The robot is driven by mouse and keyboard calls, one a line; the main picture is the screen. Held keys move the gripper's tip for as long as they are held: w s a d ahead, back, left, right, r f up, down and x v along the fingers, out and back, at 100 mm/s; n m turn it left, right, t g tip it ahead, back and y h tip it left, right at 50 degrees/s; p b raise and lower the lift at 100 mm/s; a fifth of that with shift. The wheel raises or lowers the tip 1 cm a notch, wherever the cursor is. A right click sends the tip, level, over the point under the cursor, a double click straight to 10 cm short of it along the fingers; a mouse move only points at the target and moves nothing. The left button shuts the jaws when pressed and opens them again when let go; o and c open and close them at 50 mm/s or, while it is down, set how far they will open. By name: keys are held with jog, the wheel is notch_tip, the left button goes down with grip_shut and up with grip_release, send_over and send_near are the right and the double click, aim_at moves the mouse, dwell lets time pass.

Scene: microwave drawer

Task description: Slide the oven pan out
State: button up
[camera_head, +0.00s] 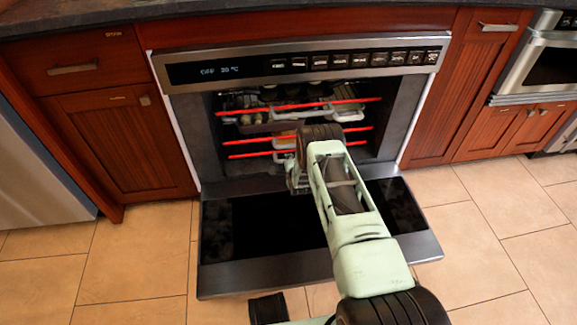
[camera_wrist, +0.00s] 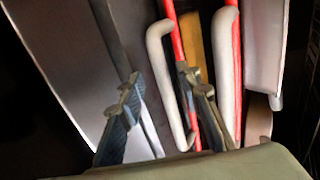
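The oven (camera_head: 299,61) stands open, its door (camera_head: 265,225) folded down flat toward me. Pale pans show inside, one higher (camera_head: 345,114) and one lower (camera_head: 284,141); I cannot tell which is the oven pan. My gripper (camera_head: 297,175) is at the lower front of the cavity, partly hidden by my wrist. In the wrist view, my gripper (camera_wrist: 157,88) has its two fingers apart. A pale curved handle bar (camera_wrist: 166,85) lies between them, closer to the right finger. Contact is not clear. A second pale bar (camera_wrist: 225,75) lies right of the fingers.
Glowing red bars (camera_head: 300,152) cross the cavity at several heights, close to my gripper. Wooden cabinets (camera_head: 120,145) flank the oven, with a counter (camera_head: 100,14) above. The tiled floor (camera_head: 480,255) in front is clear beside the door.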

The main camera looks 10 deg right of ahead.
jog(key=shift+b+x, duration=0.3)
jog(key=shift+x, duration=0.65)
jog(key=shift+c, duration=0.4)
grip_shut()
